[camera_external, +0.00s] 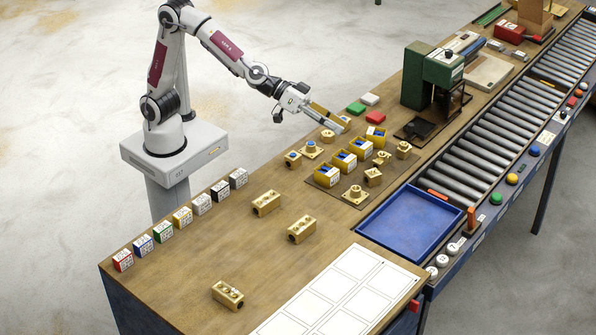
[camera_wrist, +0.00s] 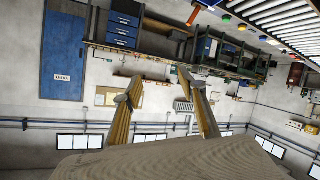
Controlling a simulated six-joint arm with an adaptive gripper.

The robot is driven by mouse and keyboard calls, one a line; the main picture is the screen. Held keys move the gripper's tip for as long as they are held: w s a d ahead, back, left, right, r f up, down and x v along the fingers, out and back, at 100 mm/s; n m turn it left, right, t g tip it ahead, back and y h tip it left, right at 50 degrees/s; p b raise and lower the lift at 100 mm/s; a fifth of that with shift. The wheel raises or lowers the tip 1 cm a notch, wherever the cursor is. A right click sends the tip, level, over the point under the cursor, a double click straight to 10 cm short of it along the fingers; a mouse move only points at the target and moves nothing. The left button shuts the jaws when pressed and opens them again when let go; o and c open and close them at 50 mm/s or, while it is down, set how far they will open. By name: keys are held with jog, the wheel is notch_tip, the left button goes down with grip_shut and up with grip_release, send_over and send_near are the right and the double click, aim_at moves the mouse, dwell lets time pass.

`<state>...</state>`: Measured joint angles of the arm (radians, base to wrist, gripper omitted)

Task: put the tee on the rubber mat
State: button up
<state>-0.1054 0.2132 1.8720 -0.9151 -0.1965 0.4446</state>
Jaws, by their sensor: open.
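My gripper (camera_external: 341,126) is held above the far part of the bench with its two long fingers spread and nothing between them. In the wrist view the fingers (camera_wrist: 158,76) are apart, with only the room behind them. A thin brown mat (camera_external: 392,170) lies on the bench, carrying yellow boxes and several brass fittings. One small brass fitting (camera_external: 328,136) is on the bench just below my gripper, left of the mat. A flanged fitting (camera_external: 311,151) and a fitting with blue (camera_external: 293,159) are nearby. I cannot tell which brass piece is the tee.
Yellow boxes (camera_external: 327,177) crowd the mat's left side. A green drill press (camera_external: 418,78) stands behind it. A blue tray (camera_external: 410,223) is at right, beside the roller conveyor (camera_external: 480,130). Brass blocks (camera_external: 302,229) lie in front, with free bench around them.

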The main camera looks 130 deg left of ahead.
jog(key=s+d+m+g+h, duration=0.1)
jog(key=s+d+m+h, duration=0.2)
jog(key=s+d, duration=0.5)
jog(key=s+d+m+g+h, duration=0.2)
jog(key=s+d, duration=0.3)
jog(key=s, duration=0.6)
jog(key=s+f+m+g, duration=0.1)
jog(key=s+f, duration=0.2)
jog(key=s, duration=0.5)
jog(key=s+a+f+g, duration=0.1)
jog(key=s+f+g, duration=0.1)
jog(key=s, duration=0.7)
jog(key=s+f+m+g+y, duration=0.1)
jog(key=s+f, duration=0.2)
jog(key=s, duration=0.5)
jog(key=shift+s+a+f+m, duration=0.2)
jog(key=shift+a+f+m, duration=0.1)
jog(key=shift+a+f, duration=0.1)
